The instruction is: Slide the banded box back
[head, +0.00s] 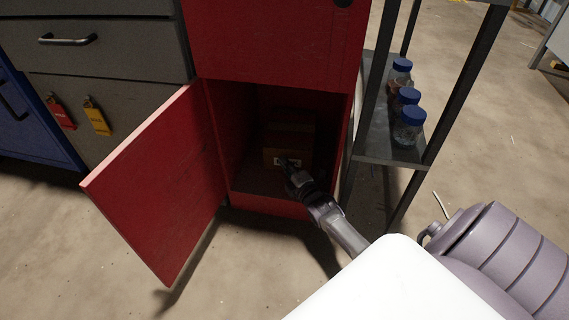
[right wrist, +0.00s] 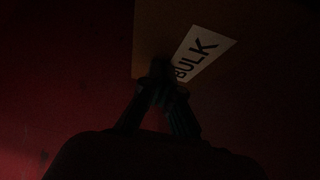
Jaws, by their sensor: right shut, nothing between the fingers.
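A brown cardboard box (head: 290,138) stands inside the open lower compartment of the red cabinet (head: 270,40). A white label reading "BULK" (right wrist: 203,52) is on its front, and the box (right wrist: 155,30) fills the top of the dark right wrist view. My right gripper (head: 287,164) reaches into the compartment, shut and empty. Its fingertips (right wrist: 160,68) are at the box's front beside the label; I cannot tell whether they touch it. A band on the box is hard to make out in the shade. My left gripper is not in view.
The red cabinet door (head: 160,185) stands wide open to the left. A dark metal shelf rack (head: 385,148) with several blue-capped jars (head: 408,125) stands close on the right. Grey drawers (head: 110,50) are at the left. The compartment has a raised front sill (head: 265,204).

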